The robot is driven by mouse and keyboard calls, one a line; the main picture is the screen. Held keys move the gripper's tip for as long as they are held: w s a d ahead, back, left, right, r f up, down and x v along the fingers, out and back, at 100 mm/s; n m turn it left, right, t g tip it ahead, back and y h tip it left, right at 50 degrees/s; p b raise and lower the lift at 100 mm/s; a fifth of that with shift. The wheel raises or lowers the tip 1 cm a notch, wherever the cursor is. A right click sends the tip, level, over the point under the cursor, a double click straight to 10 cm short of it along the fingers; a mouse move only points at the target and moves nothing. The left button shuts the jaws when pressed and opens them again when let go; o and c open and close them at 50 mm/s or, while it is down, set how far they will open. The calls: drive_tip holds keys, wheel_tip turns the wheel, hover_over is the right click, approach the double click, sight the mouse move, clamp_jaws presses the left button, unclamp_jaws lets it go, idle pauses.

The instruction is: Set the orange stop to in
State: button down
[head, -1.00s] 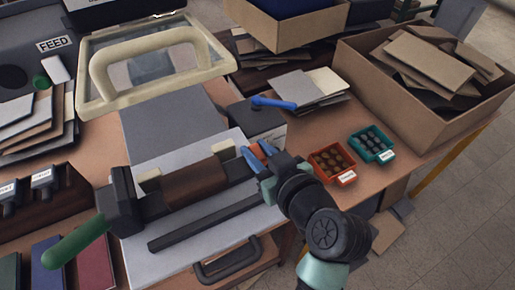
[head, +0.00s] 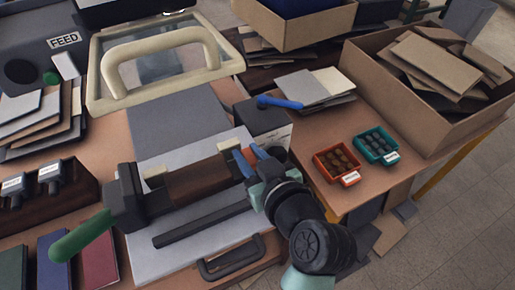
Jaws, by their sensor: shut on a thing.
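My gripper (head: 250,160) is at the right end of the machine's dark brown bar (head: 197,181), its blue fingertips close together. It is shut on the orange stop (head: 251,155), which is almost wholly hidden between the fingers. The bar lies across the grey machine bed (head: 165,128), with a black end block and a green handle (head: 80,238) at its left. No marking for the in position can be read.
A dark box with a blue lever (head: 280,102) stands just behind my gripper. An orange tray (head: 336,162) and a teal tray (head: 375,146) lie to the right. A cream-framed guard (head: 160,62) stands at the back. A black drawer handle (head: 231,257) is in front.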

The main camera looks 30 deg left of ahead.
drive_tip(key=c, duration=0.6)
unclamp_jaws()
drive_tip(key=shift+c, duration=0.2)
drive_tip(key=v, duration=1.3)
drive_tip(key=shift+r, duration=0.1)
drive_tip(key=shift+c, duration=0.2)
